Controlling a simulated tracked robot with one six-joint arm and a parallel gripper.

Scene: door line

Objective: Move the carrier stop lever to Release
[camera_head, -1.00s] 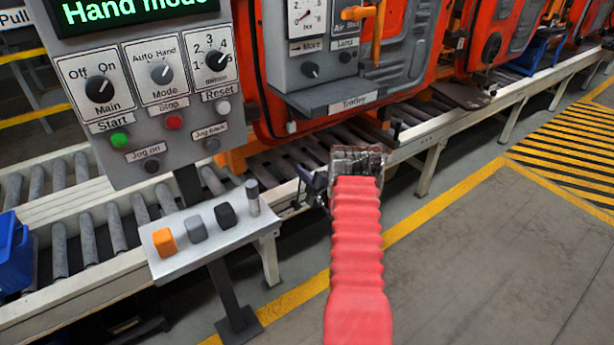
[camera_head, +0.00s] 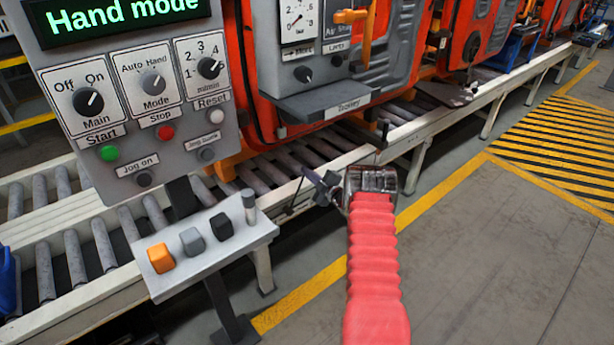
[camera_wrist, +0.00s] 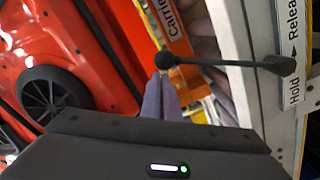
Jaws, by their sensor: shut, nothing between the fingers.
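The carrier stop lever is a thin black bar with a round knob (camera_wrist: 220,63). It crosses the upper part of the wrist view, knob at left, other end beside the Hold–Release label (camera_wrist: 293,50). I cannot tell which setting it stands at.
The roller conveyor (camera_head: 345,155) runs beside me with orange machines behind it. A grey control panel (camera_head: 135,100) reading "Hand mode" and a small button shelf (camera_head: 210,262) stand at left. A trolley shelf (camera_head: 330,100) overhangs the rollers. Floor at right is clear.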

